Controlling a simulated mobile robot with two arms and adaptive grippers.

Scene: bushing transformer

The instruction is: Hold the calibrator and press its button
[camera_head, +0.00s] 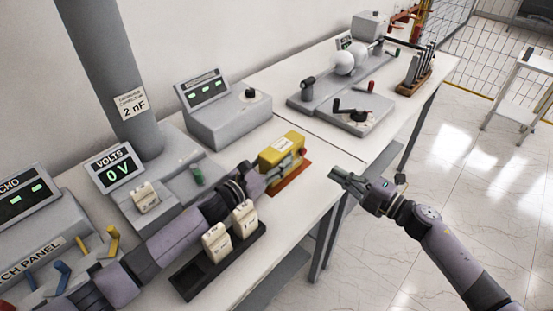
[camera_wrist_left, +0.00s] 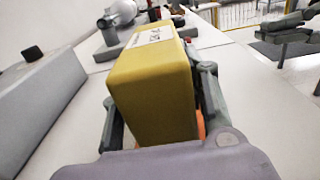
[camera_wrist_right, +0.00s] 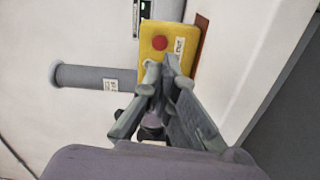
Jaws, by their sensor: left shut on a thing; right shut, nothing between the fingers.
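The calibrator is a yellow box (camera_head: 281,146) with a white label, at the front edge of the table in the head view. My left gripper (camera_head: 278,165) is shut on it; the left wrist view shows the yellow box (camera_wrist_left: 150,90) between its two fingers. The calibrator's red button (camera_wrist_right: 160,42) faces my right gripper in the right wrist view. My right gripper (camera_head: 336,174) is shut and empty, off the table edge to the right of the calibrator and apart from it. In the right wrist view its fingertips (camera_wrist_right: 162,66) overlap the lower part of the box.
A red-brown pad (camera_head: 291,182) lies beside the calibrator. A dark tray (camera_head: 190,282) with two cream blocks stands in front of my left arm. A grey meter box (camera_head: 228,121) and a grey column (camera_head: 112,70) stand behind.

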